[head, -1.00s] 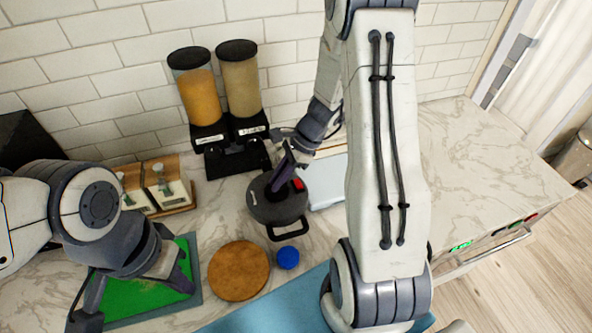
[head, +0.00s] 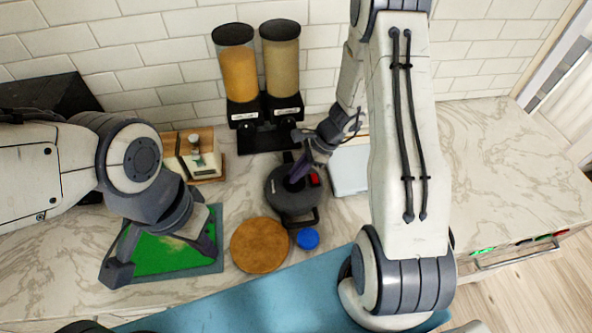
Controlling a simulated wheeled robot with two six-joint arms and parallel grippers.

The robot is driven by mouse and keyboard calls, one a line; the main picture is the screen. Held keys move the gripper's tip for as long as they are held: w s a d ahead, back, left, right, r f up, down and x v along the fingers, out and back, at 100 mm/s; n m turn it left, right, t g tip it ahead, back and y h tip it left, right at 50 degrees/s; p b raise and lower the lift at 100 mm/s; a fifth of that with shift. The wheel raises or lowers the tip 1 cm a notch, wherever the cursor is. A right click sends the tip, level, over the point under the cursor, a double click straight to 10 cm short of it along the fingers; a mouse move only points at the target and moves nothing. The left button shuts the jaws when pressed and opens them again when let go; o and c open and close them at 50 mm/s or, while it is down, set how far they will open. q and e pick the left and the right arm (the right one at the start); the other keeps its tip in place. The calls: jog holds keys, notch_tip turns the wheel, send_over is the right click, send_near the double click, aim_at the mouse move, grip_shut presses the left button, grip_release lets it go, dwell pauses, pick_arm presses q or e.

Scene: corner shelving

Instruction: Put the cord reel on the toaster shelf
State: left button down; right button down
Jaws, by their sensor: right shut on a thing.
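The cord reel, a dark grey round body with a red part on top and a black loop handle (head: 290,204), is on the marble counter beside the wall. My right gripper (head: 298,176) reaches down from above and is shut on it; the fingertips are partly hidden against its dark top. I cannot tell whether the reel is lifted off the counter. My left gripper (head: 160,258) is open and empty over a green board, its two fingers spread apart.
A round cork mat (head: 259,246) and a blue cap (head: 307,238) lie in front of the reel. Two dispensers (head: 262,75) stand behind it, a pale flat box (head: 349,170) to its right. The green board (head: 165,254) lies at left. The counter's right end (head: 490,160) is clear.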

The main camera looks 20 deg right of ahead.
jog(key=c, duration=1.2)
grip_release()
jog(key=shift+f, duration=0.15)
jog(key=shift+c, duration=0.2)
jog(key=o, duration=0.4)
jog(key=shift+c, duration=0.2)
